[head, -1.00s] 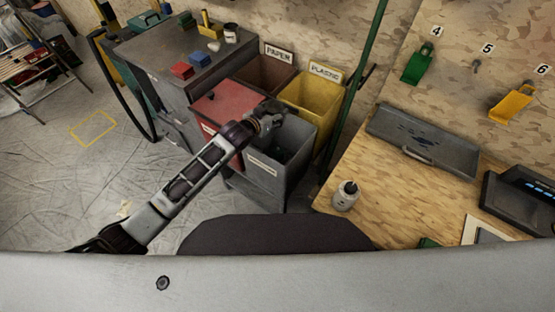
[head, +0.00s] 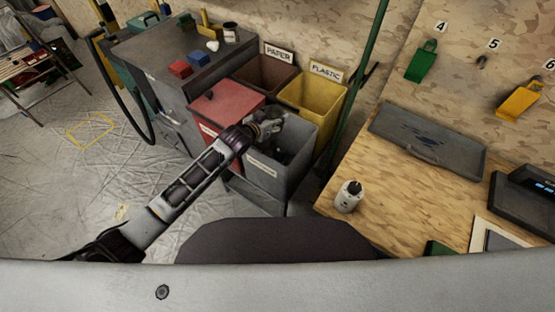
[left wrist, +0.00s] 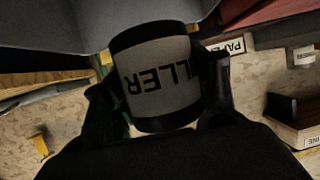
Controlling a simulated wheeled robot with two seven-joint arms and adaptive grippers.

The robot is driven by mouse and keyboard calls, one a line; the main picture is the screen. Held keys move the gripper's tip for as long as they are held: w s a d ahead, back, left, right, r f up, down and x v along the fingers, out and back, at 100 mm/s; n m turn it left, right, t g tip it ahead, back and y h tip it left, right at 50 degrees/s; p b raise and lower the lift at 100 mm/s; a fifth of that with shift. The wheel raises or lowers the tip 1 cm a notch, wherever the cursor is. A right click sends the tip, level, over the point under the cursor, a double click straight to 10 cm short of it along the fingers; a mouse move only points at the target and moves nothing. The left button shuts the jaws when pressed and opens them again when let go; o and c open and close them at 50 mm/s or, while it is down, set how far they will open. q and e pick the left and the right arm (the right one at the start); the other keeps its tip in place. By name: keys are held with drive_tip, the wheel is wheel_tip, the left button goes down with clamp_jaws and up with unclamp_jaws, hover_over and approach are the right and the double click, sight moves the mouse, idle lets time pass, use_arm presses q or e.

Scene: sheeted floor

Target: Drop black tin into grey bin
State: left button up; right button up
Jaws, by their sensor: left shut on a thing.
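The grey bin (head: 262,172) stands open at the front right of the bin group in the head view, with a label on its front. My left gripper (head: 272,127) is over the back left part of its opening. In the left wrist view my left gripper (left wrist: 160,95) is shut around a tin (left wrist: 158,72) with dark rims and a pale label with upside-down letters reading "LLER". In the head view I cannot clearly make out the tin at the gripper. A dark shape inside the bin is too dim to name. My right gripper is not in view.
A red-topped bin (head: 222,100), a brown paper bin (head: 265,72) and a yellow plastic bin (head: 313,95) adjoin the grey one. A cabinet (head: 165,50) with small blocks stands behind.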

use_arm(q)
drive_tip(key=o, duration=1.1)
drive_tip(key=shift+v, duration=1.25)
drive_tip(key=v, duration=0.9)
drive_tip(key=shift+s, duration=0.2)
drive_tip(key=shift+a, duration=0.1)
